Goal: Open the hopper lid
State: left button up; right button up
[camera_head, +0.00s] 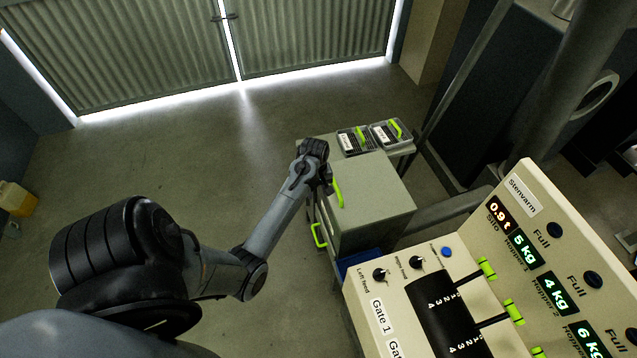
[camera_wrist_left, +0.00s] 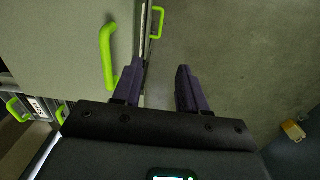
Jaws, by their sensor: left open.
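A boxy grey-green cabinet (camera_head: 381,202) stands right of centre in the head view. Its flat top looks like the lid (camera_wrist_left: 62,50), with a bright green bar handle (camera_head: 338,193) near its left edge. The handle (camera_wrist_left: 107,52) also shows in the left wrist view. My left gripper (camera_wrist_left: 159,76) is open and empty, its fingers apart. One finger lies over the lid's edge, close to the lower end of the handle; the other is over the floor. I cannot tell whether it touches. The lid lies flat and looks shut. My right gripper is out of view.
A second green handle (camera_head: 319,236) is on the cabinet's side. Two small boxes with green handles (camera_head: 372,137) sit behind it. A control panel (camera_head: 530,250) with displays and levers fills the lower right. Open floor (camera_head: 190,160) lies to the left.

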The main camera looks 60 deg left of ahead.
pick_arm(q)
jog(key=t+b, duration=0.1)
jog(key=t, duration=0.1)
send_near(339, 193)
jog(key=s+r, duration=0.1)
jog(key=r, duration=0.1)
jog(key=shift+n, duration=0.3)
jog(key=x, duration=0.9)
jog(key=shift+w+a, duration=0.1)
jog(key=shift+w, duration=0.15)
jog(key=shift+w+f, duration=0.15)
jog(key=shift+f, duration=0.5)
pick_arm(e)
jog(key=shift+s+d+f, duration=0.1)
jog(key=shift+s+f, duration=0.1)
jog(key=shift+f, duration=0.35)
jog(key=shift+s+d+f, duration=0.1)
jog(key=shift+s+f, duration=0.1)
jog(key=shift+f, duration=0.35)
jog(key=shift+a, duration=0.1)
pick_arm(q)
grip_shut()
